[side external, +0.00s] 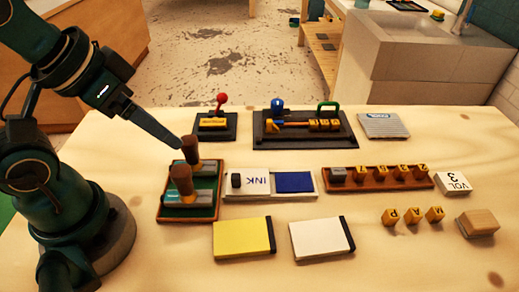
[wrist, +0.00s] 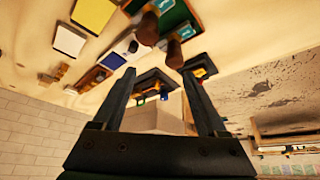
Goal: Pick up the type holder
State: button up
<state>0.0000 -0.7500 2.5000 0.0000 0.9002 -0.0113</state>
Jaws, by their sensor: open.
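Two dark wooden-handled tools with metal and teal bodies lie in a green-lined tray (side external: 160,215) at the left of the table. One handle (side external: 190,149) stands at the back, the other (side external: 181,180) in front. I cannot tell for sure which thing is the type holder; these handled tools look likeliest. My gripper (side external: 178,143) points down and right, its tip close to the back handle. In the wrist view my gripper (wrist: 157,72) has its fingers apart and empty. Both handles, one (wrist: 148,28) and the other (wrist: 174,53), show beyond the fingertips. Contact cannot be told.
An ink pad box (side external: 247,186) lies right of the tray, then a rack of letter blocks (side external: 385,182). Yellow (side external: 243,239) and white (side external: 320,239) books lie in front.

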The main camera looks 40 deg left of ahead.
aim_at(180, 170)
jog(key=n, duration=0.2)
jog(key=n+g, duration=0.1)
jog(key=n, duration=0.1)
jog(key=n+g, duration=0.1)
jog(key=n, duration=0.1)
jog(key=shift+w+d+f+n, duration=0.2)
jog(key=shift+d+f+n, duration=0.1)
jog(key=shift+d, duration=0.1)
jog(key=shift+w+d+f+n+g, duration=0.1)
jog(key=shift+d+f+n+g, duration=0.1)
jog(key=shift+f+n+g, duration=0.25)
jog(key=shift+w+d+f+n+g, duration=0.1)
jog(key=shift+d+f+n+g, duration=0.1)
jog(key=shift+n+g, duration=0.45)
jog(key=shift+w+d+f+g, duration=0.1)
jog(key=shift+d+f+g, duration=0.05)
jog(key=shift+f+g, duration=0.15)
jog(key=shift+d+f+g, duration=0.25)
jog(key=shift+f+g, duration=0.15)
jog(key=shift+f, duration=2.7)
grip_shut()
